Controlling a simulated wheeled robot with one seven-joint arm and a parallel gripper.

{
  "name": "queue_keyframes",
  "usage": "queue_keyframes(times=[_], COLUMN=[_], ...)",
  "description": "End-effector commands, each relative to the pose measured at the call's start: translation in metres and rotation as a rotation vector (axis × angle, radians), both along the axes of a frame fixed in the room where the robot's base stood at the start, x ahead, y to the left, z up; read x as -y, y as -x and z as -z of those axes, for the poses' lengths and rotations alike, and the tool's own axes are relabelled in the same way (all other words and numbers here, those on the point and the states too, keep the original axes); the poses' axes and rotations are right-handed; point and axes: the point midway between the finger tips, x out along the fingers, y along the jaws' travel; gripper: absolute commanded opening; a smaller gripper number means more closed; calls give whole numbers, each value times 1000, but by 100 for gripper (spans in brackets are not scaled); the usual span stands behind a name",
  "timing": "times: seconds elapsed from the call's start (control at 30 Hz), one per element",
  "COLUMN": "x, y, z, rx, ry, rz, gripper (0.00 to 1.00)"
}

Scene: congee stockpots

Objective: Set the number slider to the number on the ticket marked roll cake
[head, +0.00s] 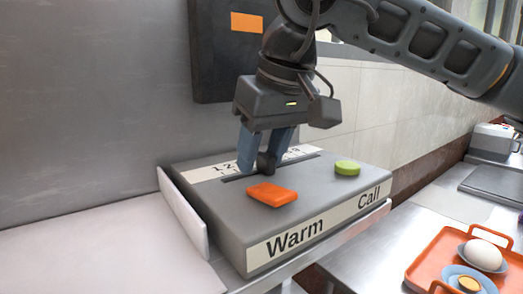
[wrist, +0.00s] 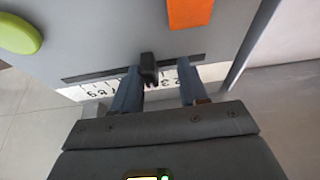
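The number slider's dark knob (head: 266,164) stands in a slot on top of a grey control box (head: 225,207). A white number strip (head: 205,172) runs behind the slot, with low numbers at its left end and 9 near its right end; the middle digits are hidden by my gripper. My gripper (head: 261,155) points down with its two blue fingers apart at the knob. In the wrist view the knob (wrist: 148,68) lies nearer the left finger, with a gap to the right finger. No ticket marked roll cake can be made out.
The box also bears an orange Warm button (head: 272,195) and a green Call button (head: 347,168). A dark panel with an orange label (head: 247,22) hangs on the wall behind. An orange tray (head: 425,262) with an egg and dishes stands on the counter at right.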

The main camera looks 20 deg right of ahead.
Motion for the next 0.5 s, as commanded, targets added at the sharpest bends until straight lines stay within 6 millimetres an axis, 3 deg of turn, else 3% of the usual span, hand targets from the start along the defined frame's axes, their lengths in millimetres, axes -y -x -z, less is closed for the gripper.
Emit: queue_keyframes(times=[0.5], x=[5], y=[26], z=[-65], rx=[7], ry=[1], rz=[0], gripper=[43])
